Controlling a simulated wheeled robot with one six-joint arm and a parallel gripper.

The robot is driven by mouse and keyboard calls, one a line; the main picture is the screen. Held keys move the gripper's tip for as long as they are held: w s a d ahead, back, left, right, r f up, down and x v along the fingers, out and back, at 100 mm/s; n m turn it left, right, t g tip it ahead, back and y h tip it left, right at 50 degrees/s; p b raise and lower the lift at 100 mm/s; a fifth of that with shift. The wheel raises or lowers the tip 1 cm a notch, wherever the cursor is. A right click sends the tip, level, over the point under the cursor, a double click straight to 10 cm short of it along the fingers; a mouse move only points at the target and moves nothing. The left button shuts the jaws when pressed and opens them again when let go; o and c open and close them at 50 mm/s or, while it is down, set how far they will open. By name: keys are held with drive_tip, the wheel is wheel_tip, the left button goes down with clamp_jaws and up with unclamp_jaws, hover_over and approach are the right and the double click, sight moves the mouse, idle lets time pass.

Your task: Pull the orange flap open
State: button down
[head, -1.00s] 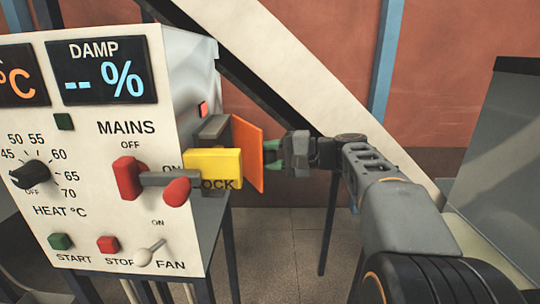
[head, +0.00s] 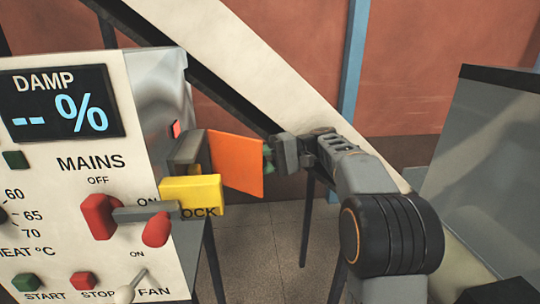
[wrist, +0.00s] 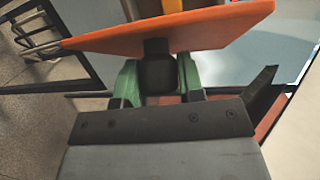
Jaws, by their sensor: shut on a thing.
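The orange flap (head: 236,163) stands out from the right side of the white control box, with its broad face turned toward the head camera. My gripper (head: 269,156) is at the flap's right edge, on its far side. In the wrist view the flap (wrist: 180,32) spans the top of the picture. There my gripper's green fingers (wrist: 158,80) are closed around a dark knob (wrist: 157,68) on the flap. The fingertips are partly hidden behind the flap in the head view.
The control box (head: 90,165) fills the left, with a red mains lever (head: 100,216) and a yellow lock block (head: 190,190) jutting out in front of the flap. A pale diagonal beam (head: 235,75) runs behind. A grey bin (head: 490,170) stands at the right.

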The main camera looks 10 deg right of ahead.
drive_tip(key=shift+f, duration=0.1)
drive_tip(key=c, duration=0.8)
unclamp_jaws()
drive_tip(key=shift+o, duration=0.2)
